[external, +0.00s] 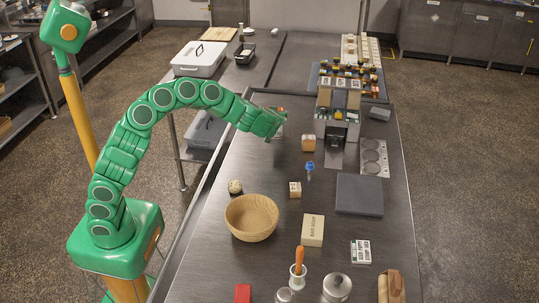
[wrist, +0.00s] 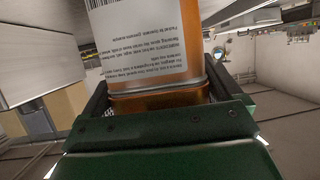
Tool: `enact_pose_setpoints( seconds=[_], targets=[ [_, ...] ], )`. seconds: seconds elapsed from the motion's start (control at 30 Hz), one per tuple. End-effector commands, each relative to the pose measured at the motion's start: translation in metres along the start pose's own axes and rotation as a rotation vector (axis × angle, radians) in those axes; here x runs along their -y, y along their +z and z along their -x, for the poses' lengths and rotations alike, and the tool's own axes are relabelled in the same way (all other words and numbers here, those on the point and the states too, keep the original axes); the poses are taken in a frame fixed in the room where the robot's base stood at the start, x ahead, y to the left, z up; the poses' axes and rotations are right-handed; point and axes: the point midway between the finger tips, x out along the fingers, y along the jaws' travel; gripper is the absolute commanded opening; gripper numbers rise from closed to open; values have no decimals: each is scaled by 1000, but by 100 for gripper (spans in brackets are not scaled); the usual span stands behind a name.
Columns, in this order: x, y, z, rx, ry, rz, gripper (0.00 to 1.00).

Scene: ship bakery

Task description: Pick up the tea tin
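The tea tin (wrist: 148,45) fills the middle of the wrist view. It has a white label with a barcode and print that reads upside down, and a copper-coloured end (wrist: 160,101). My gripper (wrist: 157,85) has one dark finger on each side of the tin, close to its sides. The frames do not show clearly whether the fingers press on it. In the external view my gripper (external: 275,127) is at the far left part of the steel counter, at a small green-and-red patterned thing (external: 279,112) partly hidden behind it.
A dispenser machine (external: 337,115) stands right of my gripper. A small tan box (external: 308,143) and a blue-topped item (external: 310,167) are in front. A wooden bowl (external: 252,217) sits nearer.

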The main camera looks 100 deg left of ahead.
Motion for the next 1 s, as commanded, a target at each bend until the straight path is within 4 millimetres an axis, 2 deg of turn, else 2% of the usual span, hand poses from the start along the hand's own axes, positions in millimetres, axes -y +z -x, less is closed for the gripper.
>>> enact_pose_setpoints(
  seconds=[0.03,0.2,0.53,0.8,1.0],
  targets=[
    [0,0,0,0,0,0,77],
    [0,0,0,0,0,0,52],
    [0,-4,2,-1,1,1,52],
    [1,-31,14,-1,0,2,52],
    [10,-41,29,1,3,1,52]
  ],
)
